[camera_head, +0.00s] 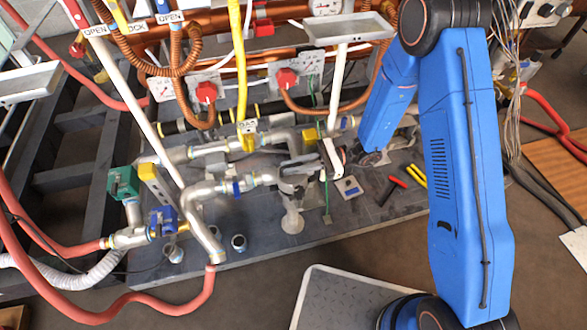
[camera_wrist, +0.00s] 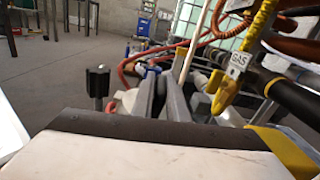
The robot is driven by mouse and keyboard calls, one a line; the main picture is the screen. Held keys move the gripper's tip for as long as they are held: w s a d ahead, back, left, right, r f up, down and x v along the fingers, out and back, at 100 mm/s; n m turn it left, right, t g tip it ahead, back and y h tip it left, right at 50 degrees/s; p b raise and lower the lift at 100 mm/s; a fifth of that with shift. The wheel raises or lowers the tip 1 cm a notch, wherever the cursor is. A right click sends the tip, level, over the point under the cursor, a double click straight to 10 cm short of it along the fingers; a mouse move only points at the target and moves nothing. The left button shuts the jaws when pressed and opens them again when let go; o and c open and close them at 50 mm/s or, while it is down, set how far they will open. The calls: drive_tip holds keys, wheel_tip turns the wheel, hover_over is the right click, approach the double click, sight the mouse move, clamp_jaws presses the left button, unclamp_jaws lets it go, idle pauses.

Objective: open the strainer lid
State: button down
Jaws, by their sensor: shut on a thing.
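The strainer looks to be the silver fitting (camera_head: 292,216) low in the middle of the pipework, at the front of the dark bench. My gripper (camera_head: 300,166) is at its upper part, its fingers dark and close together. In the wrist view my gripper's grey fingers (camera_wrist: 162,98) reach forward, nearly side by side. They appear shut on the strainer lid, but the lid itself is mostly hidden by the fingers and wrist. Whether the lid has turned or lifted cannot be seen.
A yellow gas pipe (camera_head: 239,60) hangs behind, left of my gripper. Silver pipes with a green valve (camera_head: 123,183) and a blue valve (camera_head: 163,220) lie to the left. Red-handled pliers (camera_head: 397,181) lie on the bench (camera_head: 345,207) at right. A dark knob (camera_wrist: 97,82) stands left of the fingers.

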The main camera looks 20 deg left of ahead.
drive_tip(key=shift+w+a+r, duration=0.35)
drive_tip(key=shift+w+a, duration=0.05)
drive_tip(key=shift+w, duration=0.25)
drive_tip(key=c, duration=1.8)
unclamp_jaws()
drive_tip(key=shift+d, duration=0.1)
drive_tip(key=v, duration=1.7)
drive_tip(key=shift+w, duration=0.2)
drive_tip(key=shift+d, duration=0.1)
